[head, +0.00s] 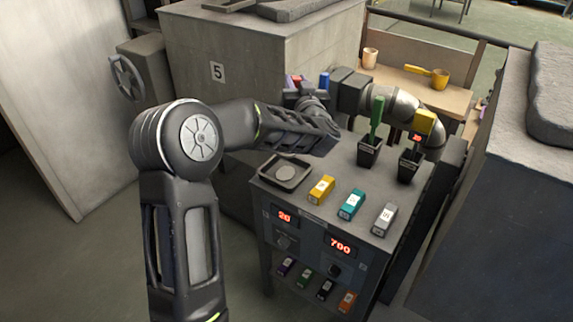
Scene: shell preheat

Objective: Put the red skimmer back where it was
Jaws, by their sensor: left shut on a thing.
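My left arm reaches in from the left, over the back left of the grey workbench. My left gripper (311,103) is at the far end of that arm, partly hidden by the forearm. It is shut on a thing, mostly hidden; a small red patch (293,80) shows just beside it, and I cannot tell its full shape. Two black holders stand at the bench's back right. My right gripper is not in view.
The bench front edge carries yellow (321,190), teal (351,204) and grey (384,219) blocks. A square dark tray (285,173) sits left of them. A thick grey pipe (400,103) is behind the holders. A wooden table (440,93) with a yellow ladle (439,77) is beyond.

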